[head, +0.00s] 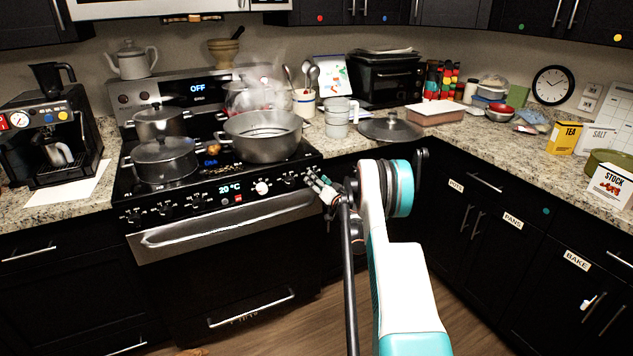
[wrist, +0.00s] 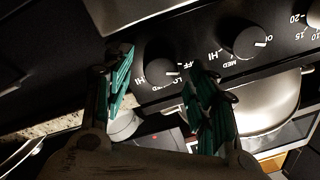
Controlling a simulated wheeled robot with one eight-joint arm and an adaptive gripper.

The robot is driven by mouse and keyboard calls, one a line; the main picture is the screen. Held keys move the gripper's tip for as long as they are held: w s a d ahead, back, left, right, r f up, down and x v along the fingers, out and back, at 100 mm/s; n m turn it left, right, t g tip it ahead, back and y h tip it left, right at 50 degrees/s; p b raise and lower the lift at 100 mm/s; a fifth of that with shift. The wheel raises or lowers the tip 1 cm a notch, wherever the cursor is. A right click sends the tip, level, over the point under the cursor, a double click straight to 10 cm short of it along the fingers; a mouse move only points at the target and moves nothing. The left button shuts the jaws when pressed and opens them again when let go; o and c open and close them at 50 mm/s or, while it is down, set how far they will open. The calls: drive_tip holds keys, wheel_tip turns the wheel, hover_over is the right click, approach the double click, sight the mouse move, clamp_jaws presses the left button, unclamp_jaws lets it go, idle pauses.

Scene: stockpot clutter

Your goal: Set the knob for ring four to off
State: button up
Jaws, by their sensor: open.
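My gripper (head: 322,188) is at the right end of the stove's front control panel (head: 215,196). In the wrist view, its two teal-padded fingers (wrist: 163,76) are apart, with a round black knob (wrist: 158,70) showing between them. Whether the fingers touch this knob is unclear. Its white mark appears to point right, near the OFF label. A second black knob (wrist: 243,41) lies to the right in the wrist view, its mark also near its OFF label. No ring number is readable beside either knob, so I cannot tell which is ring four.
A large open pot (head: 262,137) stands on the right side of the cooktop, and a lidded pot (head: 165,160) on the left. The oven handle (head: 225,222) runs below the panel. A loose lid (head: 390,128) lies on the counter to the right. The floor ahead is clear.

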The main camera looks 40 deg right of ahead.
drive_tip(key=v, duration=1.1)
